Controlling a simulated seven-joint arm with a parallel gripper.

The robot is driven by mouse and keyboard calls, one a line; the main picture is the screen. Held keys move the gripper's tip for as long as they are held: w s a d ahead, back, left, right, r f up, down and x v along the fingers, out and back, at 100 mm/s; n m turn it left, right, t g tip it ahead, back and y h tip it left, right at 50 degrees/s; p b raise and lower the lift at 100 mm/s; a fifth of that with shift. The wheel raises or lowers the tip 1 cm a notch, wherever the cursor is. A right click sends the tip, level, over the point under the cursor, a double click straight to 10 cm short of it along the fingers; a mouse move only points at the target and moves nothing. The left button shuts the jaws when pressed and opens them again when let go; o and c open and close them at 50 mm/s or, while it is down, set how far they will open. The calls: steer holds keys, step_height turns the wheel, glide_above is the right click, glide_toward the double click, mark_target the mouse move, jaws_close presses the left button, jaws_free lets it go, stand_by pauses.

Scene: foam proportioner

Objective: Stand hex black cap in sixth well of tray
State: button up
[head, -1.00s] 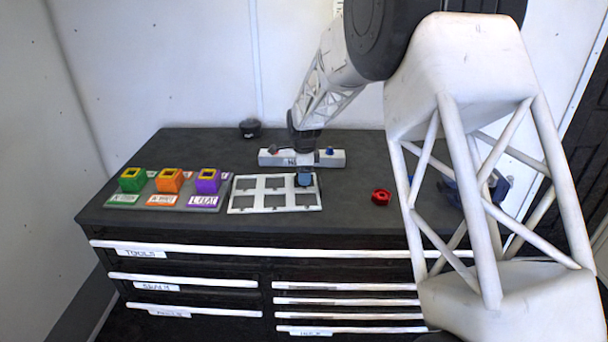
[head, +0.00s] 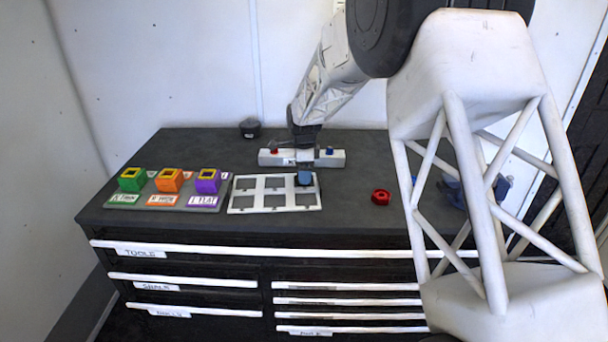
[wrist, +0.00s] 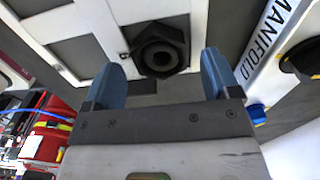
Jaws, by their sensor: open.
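The hex black cap (wrist: 160,48) shows in the wrist view with its round hole facing the camera. It is at the near end of a corner well of the white tray (wrist: 103,25), close to the rim. I cannot tell whether it is fully seated. My gripper (wrist: 160,60) is open, with one blue finger on each side of the cap and visible gaps between. In the head view my gripper (head: 304,178) is low over the back right well of the tray (head: 275,210), and hides the cap there.
The white manifold bar (head: 335,158) with red and blue knobs stands just behind the tray. Coloured square blocks on a labelled grey stand (head: 165,199) are at left. A red hex part (head: 381,196) lies at right. A black round part (head: 250,128) is at the back.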

step_height(320, 180, up, 11)
steer(key=shift+f, duration=0.2)
stand_by(0.3)
stand_by(0.3)
stand_by(0.5)
steer(key=s+d+r+n, duration=0.3)
steer(key=s+d, duration=0.2)
steer(key=s, duration=0.4)
steer(key=s+d+r+n+t, duration=0.1)
steer(key=s+d+r+n, duration=0.3)
steer(key=s, duration=0.5)
steer(key=s+d+r+n, duration=0.1)
steer(key=s+d+r, duration=0.2)
steer(key=s+d, duration=0.45)
steer(key=s+d+f+n, duration=0.1)
steer(key=s+n, duration=0.2)
steer(key=s, duration=0.6)
steer(key=s+d+f+n+t, duration=0.1)
steer(key=s+d+f+n, duration=0.1)
steer(key=s, duration=0.7)
steer(key=s+d+f+n, duration=0.1)
steer(key=s+f+n, duration=0.1)
steer(key=s, duration=0.7)
steer(key=shift+s+d+n+t, duration=0.2)
steer(key=shift+d+n+t, duration=0.15)
steer(key=shift+n, duration=0.45)
steer(key=shift+f, duration=0.1)
